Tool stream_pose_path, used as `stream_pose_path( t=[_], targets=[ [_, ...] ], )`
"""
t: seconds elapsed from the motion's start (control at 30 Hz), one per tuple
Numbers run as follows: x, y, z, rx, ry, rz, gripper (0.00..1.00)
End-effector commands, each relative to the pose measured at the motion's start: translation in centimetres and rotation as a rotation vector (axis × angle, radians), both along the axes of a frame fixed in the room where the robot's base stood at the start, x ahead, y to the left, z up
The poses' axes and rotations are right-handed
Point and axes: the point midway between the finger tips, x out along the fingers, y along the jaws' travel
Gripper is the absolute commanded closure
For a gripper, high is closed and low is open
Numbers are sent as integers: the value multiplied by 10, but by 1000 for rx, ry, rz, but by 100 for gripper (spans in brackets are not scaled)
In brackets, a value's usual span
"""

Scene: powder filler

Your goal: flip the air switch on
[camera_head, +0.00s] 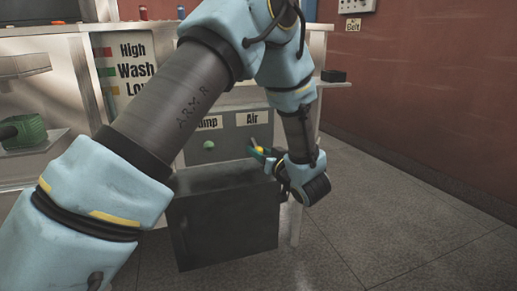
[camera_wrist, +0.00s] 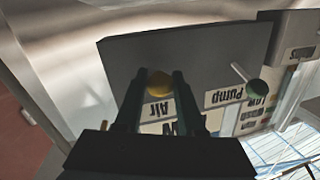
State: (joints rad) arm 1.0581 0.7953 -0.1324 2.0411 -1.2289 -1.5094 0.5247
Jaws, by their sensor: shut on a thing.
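The air switch has a yellow knob (camera_head: 259,149) under the "Air" label (camera_head: 252,118) on the grey panel. In the wrist view the yellow knob (camera_wrist: 159,84) sits between the two dark fingers of my gripper (camera_wrist: 162,82), which are shut on it. The wrist picture is upside down, with the "Air" label (camera_wrist: 154,108) just below the knob. My gripper (camera_head: 262,152) reaches the panel from the right in the head view. The switch's lever behind the knob is hidden, so its exact tilt cannot be told.
A green pump knob (camera_head: 208,145) is left of the air switch; it also shows in the wrist view (camera_wrist: 256,87). A dark box (camera_head: 225,220) stands below the panel. Open floor (camera_head: 400,230) lies to the right.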

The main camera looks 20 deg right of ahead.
Motion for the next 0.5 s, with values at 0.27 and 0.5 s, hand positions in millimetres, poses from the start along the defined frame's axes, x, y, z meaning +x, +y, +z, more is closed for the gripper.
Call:
stream_pose_path(
  t=[0.27,0.5],
  targets=[
    [-3,0,19,20,150,-1,100],
    [-3,1,30,39,308,0,100]
  ],
)
